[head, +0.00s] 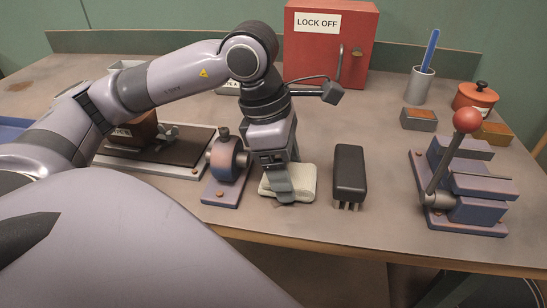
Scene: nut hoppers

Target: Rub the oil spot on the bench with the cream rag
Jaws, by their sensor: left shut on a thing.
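The cream rag (304,180) lies as a folded pad on the bench (330,227), near its front edge. My left gripper (283,194) reaches down over the rag from above and is shut on it. The fingers cover part of the rag. A brown stain (19,86), which looks like the oil spot, shows on the bench at the far left, well away from the rag. My right gripper is not in view.
A small wheel-like fixture (228,160) stands just left of the rag, and a black brush (349,175) just right. A lever press (468,185) stands at the right. A red box (330,45) marked LOCK OFF is behind. Bench between brush and press is clear.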

